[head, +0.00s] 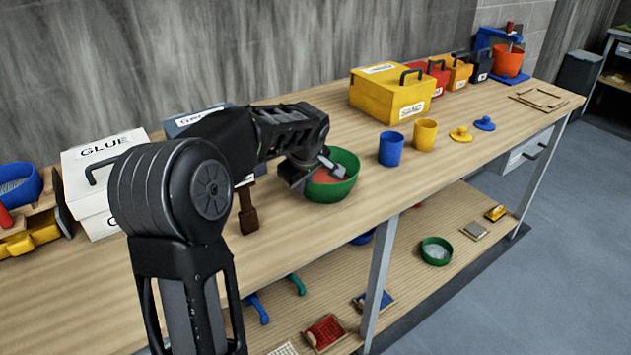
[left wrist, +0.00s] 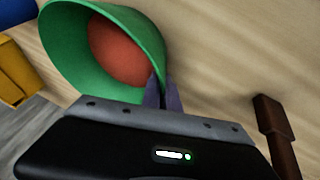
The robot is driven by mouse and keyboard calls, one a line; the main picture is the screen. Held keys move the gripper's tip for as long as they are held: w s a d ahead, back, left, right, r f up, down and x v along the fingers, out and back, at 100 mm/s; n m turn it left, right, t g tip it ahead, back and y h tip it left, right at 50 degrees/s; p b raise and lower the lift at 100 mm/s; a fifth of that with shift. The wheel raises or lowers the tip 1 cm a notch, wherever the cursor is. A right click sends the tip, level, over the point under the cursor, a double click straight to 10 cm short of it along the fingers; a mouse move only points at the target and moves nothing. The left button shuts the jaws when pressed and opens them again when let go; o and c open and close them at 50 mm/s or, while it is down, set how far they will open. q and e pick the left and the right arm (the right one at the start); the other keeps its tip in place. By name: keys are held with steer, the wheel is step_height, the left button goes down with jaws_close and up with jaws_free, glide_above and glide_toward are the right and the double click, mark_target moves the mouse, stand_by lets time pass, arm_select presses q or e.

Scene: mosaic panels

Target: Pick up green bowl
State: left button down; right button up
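The green bowl (head: 343,190) with reddish-orange contents stands on the wooden bench top, right of my left arm. In the left wrist view the bowl (left wrist: 62,62) fills the upper left. My left gripper (head: 328,168) is at the bowl's near-left rim. In the left wrist view its two fingers (left wrist: 163,92) are close together with the bowl's wall between them, so it looks shut on the rim. The bowl appears to rest on the bench. My right gripper is not in view. A second green bowl (head: 427,243) with grey contents sits on the lower shelf.
A blue cup (head: 391,149) and a yellow cup (head: 425,134) stand right of the bowl. A yellow box (head: 375,100) is behind them. A brown-handled tool (head: 248,210) lies left of the bowl. A white glue box (head: 95,210) stands farther left.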

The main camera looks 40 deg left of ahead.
arm_select(q)
step_height(320, 180, up, 10)
stand_by(0.5)
stand_by(0.5)
